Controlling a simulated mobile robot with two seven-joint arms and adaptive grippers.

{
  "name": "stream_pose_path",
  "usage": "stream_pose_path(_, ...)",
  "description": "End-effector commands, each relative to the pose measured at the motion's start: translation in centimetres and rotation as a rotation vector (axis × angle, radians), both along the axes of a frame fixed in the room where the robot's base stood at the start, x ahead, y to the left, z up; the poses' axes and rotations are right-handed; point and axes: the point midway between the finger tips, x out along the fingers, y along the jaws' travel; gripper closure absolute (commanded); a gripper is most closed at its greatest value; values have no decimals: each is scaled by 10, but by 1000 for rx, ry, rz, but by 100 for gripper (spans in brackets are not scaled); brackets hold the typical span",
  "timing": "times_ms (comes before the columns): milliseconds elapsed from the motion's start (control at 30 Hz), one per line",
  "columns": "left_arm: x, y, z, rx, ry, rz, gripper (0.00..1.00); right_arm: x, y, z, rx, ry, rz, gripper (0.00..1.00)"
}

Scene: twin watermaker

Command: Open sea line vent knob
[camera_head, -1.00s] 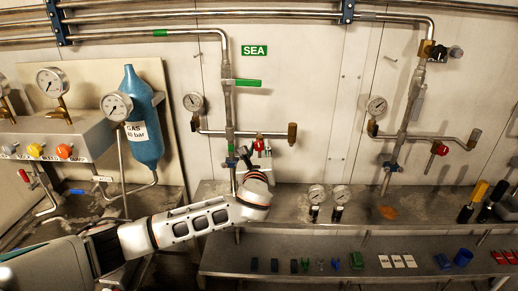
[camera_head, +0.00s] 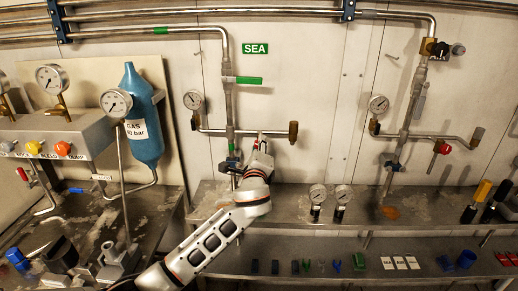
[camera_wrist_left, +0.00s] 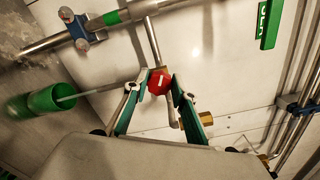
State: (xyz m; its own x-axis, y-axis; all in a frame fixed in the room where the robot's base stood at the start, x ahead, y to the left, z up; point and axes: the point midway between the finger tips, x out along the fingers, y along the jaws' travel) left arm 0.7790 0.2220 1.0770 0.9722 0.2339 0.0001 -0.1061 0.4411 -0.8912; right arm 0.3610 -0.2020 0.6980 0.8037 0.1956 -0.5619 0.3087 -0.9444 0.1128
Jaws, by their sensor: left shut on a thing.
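The sea line is the vertical pipe with green bands (camera_head: 230,105) below the green SEA sign (camera_head: 255,49). A horizontal branch runs across it with a gauge (camera_head: 193,100) on the left and a brass end (camera_head: 293,131) on the right. In the left wrist view the red vent knob (camera_wrist_left: 158,82) with a white mark sits between my left fingertips. My left gripper (camera_wrist_left: 152,86) is shut on it. In the head view my left gripper (camera_head: 260,143) is at the branch right of the pipe and mostly hides the knob. My right gripper is not in view.
A blue valve (camera_head: 231,164) sits low on the sea pipe, close to my left wrist. Two gauges (camera_head: 317,193) stand on the shelf to the right. A similar line with a red knob (camera_head: 442,147) is farther right. A blue gas bottle (camera_head: 142,120) is at left.

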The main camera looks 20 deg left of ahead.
Motion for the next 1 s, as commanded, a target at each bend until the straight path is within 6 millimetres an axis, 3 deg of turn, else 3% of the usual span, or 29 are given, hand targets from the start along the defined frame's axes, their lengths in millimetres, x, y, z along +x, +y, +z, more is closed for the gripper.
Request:
stream_pose_path(267, 0, 0, -3, -260, -59, 3, 96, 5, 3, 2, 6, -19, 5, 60)
stream_pose_path(600, 0, 0, -4, -535, -126, 3, 96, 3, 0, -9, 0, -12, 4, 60)
stream_pose_path(1000, 0, 1, -5, -707, -168, 2, 96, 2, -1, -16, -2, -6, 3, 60)
